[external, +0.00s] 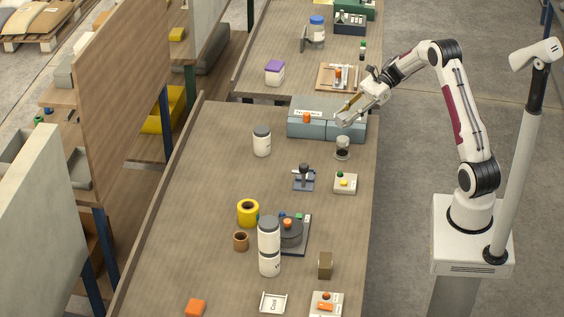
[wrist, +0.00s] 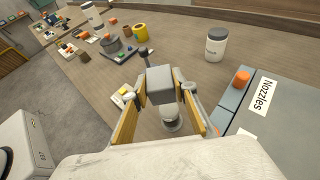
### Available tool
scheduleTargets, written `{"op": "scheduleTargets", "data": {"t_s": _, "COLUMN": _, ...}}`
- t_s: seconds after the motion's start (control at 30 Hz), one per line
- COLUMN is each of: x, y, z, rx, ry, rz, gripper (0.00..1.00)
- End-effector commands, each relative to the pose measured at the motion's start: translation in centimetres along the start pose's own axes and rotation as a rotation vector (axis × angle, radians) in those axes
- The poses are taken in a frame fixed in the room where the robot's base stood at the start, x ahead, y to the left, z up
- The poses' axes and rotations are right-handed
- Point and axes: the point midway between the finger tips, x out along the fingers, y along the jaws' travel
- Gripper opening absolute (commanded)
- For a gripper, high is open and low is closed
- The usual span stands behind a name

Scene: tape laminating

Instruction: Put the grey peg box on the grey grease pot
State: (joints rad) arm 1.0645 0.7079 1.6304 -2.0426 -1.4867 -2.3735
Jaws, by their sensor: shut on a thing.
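My gripper (wrist: 161,90) is shut on a grey block-shaped box, the grey peg box (wrist: 160,74), between its two tan fingers. In the external view my gripper (external: 347,112) is above the right end of the table, beside the blue-grey cases; the box is hard to make out there. A small jar with a grey top, seemingly the grey grease pot (external: 342,147), stands on the table just below my gripper. In the wrist view this pot (wrist: 171,124) shows below the held box, partly hidden by it. The box and pot look apart.
Blue-grey cases (external: 298,128), one labelled Nozzles, with an orange knob (external: 306,117), stand close beside my gripper. A white jar with grey lid (external: 262,142) stands left. A black-handled stamp (external: 304,178) and a button box (external: 345,184) are nearer the front.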

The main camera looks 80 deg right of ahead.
Motion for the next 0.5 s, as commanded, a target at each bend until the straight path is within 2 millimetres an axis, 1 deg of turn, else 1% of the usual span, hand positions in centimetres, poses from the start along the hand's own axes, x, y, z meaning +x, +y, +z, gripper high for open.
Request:
{"op": "scheduleTargets", "data": {"t_s": 0.1, "x": 0.5, "y": 0.0, "z": -1.1, "rx": 0.001, "ry": -0.001, "rz": 0.0, "gripper": 0.04}}
{"op": "scheduleTargets", "data": {"t_s": 0.2, "x": 0.6, "y": 0.0, "z": -1.5, "rx": -0.001, "ry": 0.0, "rz": -0.001, "gripper": 0.04}}
{"op": "scheduleTargets", "data": {"t_s": 0.5, "x": 0.7, "y": 0.0, "z": -1.6, "rx": -0.001, "ry": 0.0, "rz": -0.001, "gripper": 0.04}}
